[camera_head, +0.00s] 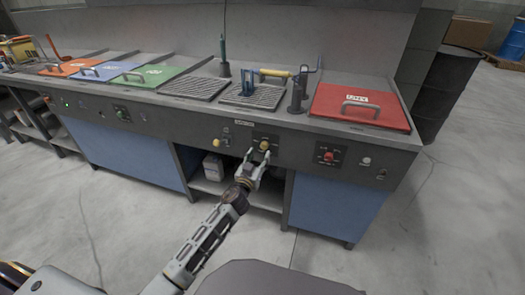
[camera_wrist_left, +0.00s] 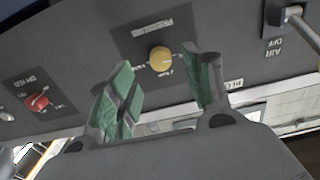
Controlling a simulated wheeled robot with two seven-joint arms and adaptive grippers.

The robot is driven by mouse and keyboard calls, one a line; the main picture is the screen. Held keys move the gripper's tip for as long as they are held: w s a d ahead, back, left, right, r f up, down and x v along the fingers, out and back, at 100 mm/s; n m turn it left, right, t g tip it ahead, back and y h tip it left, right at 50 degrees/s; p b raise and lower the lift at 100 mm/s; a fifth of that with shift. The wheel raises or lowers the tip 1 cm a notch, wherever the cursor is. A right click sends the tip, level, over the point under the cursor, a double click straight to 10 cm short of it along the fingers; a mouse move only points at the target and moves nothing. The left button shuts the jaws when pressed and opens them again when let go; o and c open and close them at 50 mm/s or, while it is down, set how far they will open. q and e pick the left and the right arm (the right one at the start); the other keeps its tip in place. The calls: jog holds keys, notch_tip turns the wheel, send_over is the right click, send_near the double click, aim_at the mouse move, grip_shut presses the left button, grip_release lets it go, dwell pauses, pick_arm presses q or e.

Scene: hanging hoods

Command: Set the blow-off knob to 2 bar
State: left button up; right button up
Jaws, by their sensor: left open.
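The yellow blow-off knob (camera_head: 264,145) sits on a small dark plate on the bench's front panel. It also shows in the left wrist view (camera_wrist_left: 160,59), on a plate with printed marks too small to read; its setting cannot be told. My left gripper (camera_head: 258,157) is open and empty just in front of and below the knob. In the left wrist view, its green-padded fingers (camera_wrist_left: 162,82) stand apart, with the knob beyond the gap, nearer the right finger. No contact shows. My right gripper is not in view.
A yellow-ended air lever (camera_head: 216,142) is left of the knob. A red knob (camera_head: 328,156) is to its right, also in the left wrist view (camera_wrist_left: 37,102). A red lid (camera_head: 350,108) lies on the bench top. Below the panel is an open shelf with a white canister (camera_head: 212,167).

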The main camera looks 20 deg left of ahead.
aim_at(263, 148)
pick_arm(q)
jog(key=shift+w, duration=2.15)
jog(key=shift+w+b, duration=0.3)
jog(key=shift+w, duration=0.2)
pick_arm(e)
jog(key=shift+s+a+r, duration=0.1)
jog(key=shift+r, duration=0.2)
pick_arm(q)
jog(key=c, duration=1)
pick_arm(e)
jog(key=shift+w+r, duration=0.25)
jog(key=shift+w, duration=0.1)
